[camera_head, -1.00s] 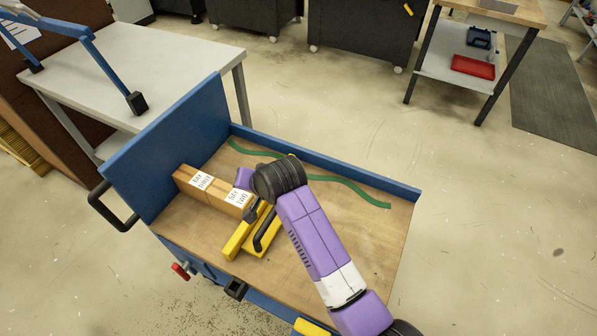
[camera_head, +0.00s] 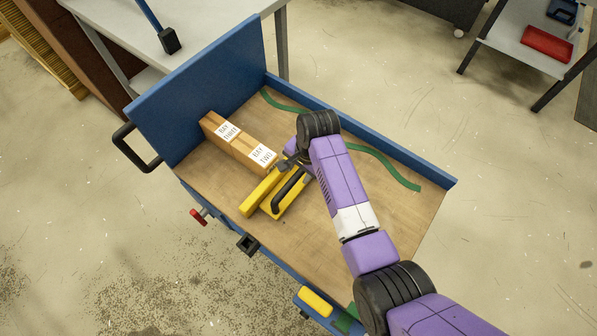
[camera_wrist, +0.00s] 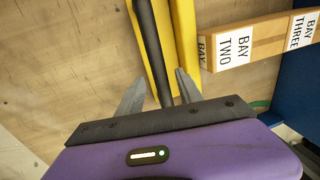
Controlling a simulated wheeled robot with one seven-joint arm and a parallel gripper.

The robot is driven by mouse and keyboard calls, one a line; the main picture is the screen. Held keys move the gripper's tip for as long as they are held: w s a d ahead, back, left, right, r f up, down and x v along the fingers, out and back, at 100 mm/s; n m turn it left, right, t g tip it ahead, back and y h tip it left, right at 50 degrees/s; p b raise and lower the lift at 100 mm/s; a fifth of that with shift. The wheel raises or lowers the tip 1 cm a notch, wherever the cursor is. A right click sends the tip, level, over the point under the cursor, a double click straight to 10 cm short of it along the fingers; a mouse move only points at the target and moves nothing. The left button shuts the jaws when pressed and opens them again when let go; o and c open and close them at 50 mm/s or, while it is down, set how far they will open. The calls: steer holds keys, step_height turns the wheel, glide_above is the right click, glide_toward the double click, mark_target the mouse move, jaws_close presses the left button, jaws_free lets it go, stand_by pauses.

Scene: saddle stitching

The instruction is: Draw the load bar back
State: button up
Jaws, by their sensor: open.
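The load bar is a yellow bar (camera_head: 262,192) lying across the wooden cart deck, with a black handle (camera_head: 287,191) on its yellow base. It stands right by the end of the boxes labelled BAY TWO and BAY THREE. In the wrist view the black handle (camera_wrist: 151,45) runs between my two fingers, and the yellow bar (camera_wrist: 187,40) lies to its right. My gripper (camera_wrist: 160,90) is open, with one finger on each side of the handle. In the head view my gripper (camera_head: 291,163) is at the handle's far end, partly hidden by my wrist.
The cardboard boxes (camera_head: 238,146) lie in a row toward the blue end panel (camera_head: 205,90). A green wavy strip (camera_head: 385,166) runs along the deck's far side by a low blue rail (camera_head: 400,155). The deck to the right of the bar is bare apart from my arm above it.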

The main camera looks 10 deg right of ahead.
steer(key=shift+w+a+f, duration=0.1)
steer(key=shift+a+f, duration=0.05)
steer(key=shift+f, duration=0.65)
jaws_close()
stand_by(0.9)
